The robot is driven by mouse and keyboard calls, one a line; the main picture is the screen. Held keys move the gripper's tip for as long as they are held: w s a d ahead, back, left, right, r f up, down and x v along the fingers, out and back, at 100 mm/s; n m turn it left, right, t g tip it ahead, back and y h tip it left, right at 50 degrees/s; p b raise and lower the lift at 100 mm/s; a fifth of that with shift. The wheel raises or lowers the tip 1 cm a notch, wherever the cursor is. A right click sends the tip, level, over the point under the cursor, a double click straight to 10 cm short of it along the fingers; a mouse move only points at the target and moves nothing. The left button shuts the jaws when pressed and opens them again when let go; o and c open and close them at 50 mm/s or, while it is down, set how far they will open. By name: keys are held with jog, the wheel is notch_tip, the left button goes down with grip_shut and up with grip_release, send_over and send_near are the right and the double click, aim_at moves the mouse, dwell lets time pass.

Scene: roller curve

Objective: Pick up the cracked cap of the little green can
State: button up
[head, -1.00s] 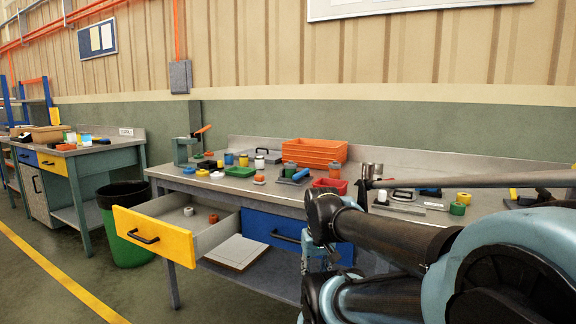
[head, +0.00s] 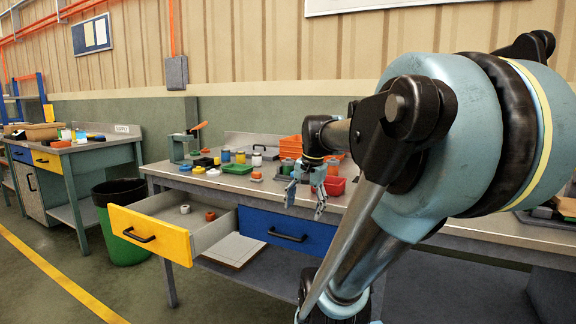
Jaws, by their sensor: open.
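My gripper (head: 306,201) is open and empty, pointing down at the front edge of the workbench (head: 215,182), with its fingers in front of the blue drawer. A small dark green can (head: 288,166) seems to stand on the bench just behind and left of the gripper, partly hidden by it. Several small caps lie about: an orange and white one (head: 256,177) on the bench, an orange-brown one (head: 210,216) and a whitish one (head: 185,209) in the open drawer. All are too small to show a crack, so I cannot tell which is the can's cap.
The yellow-fronted drawer (head: 150,237) stands open; the blue drawer (head: 275,229) is shut. An orange crate (head: 291,144), a red bin (head: 334,186), small cans and a green flat piece (head: 237,169) crowd the bench. My arm hides its right part. A green bin (head: 122,240) stands left.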

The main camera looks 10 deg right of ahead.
jog(key=w+d+r+m+y, duration=0.1)
jog(key=w+d+r+m, duration=0.1)
jog(key=w+r+m, duration=0.9)
jog(key=m+y, duration=0.2)
jog(key=m, duration=0.5)
send_near(288, 161)
jog(key=x, duration=0.5)
jog(key=w+x, duration=0.1)
jog(key=x, duration=0.2)
jog(key=shift+w+d+f, duration=0.1)
jog(key=shift+d+f, duration=0.05)
jog(key=shift+c, duration=0.6)
jog(key=c, duration=0.7)
